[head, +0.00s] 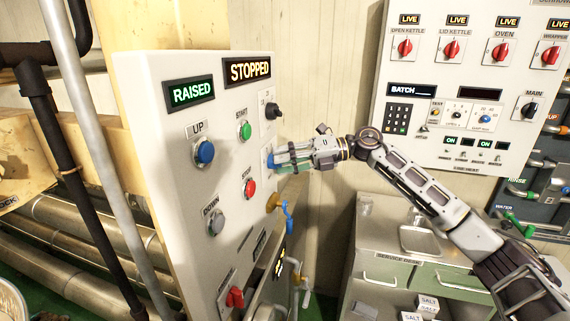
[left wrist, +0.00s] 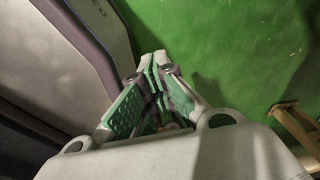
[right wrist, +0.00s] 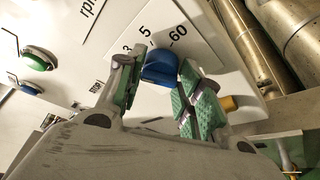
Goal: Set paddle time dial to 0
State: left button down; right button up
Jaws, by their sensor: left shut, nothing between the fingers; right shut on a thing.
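A blue dial knob (head: 270,162) sits on a white plate on the side of the control panel, under a black knob (head: 274,110); I take it to be the paddle time dial. My right gripper (head: 279,159) is shut on it. In the right wrist view the blue knob (right wrist: 160,68) is between the two fingers, with the printed marks "3", "5" and "60" beside it. The zero mark and the pointer cannot be made out. My left gripper (left wrist: 153,66) is shut and empty above the green floor, out of the head view.
The panel (head: 150,105) reads RAISED and STOPPED. It carries a blue up button (head: 204,152), green start button (head: 244,130), red stop button (head: 249,188) and grey down button (head: 216,222). A wall panel (head: 465,75) and service cabinet (head: 385,265) stand at right. Pipes run at left.

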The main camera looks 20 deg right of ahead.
jog(key=shift+s+a+r+n+t+h+b, duration=0.1)
jog(key=shift+n+t+h+b, duration=0.5)
jog(key=shift+n, duration=0.8)
jog(key=shift+s+n+t+h+b, duration=0.1)
jog(key=shift+n+t+h+b, duration=0.3)
jog(key=shift+n+h+b, duration=0.7)
jog(key=o, duration=1)
jog(key=shift+n+y+p, duration=0.3)
jog(key=shift+p, duration=0.1)
pick_arm(q)
jog(key=w+d, duration=0.2)
jog(key=w, duration=0.4)
jog(key=shift+f+t, duration=0.3)
jog(key=shift+f, duration=0.1)
jog(key=shift+s+a, duration=0.1)
jog(key=shift+s, duration=0.05)
pick_arm(e)
jog(key=shift+r, duration=0.1)
jog(key=shift+v, duration=5.95)
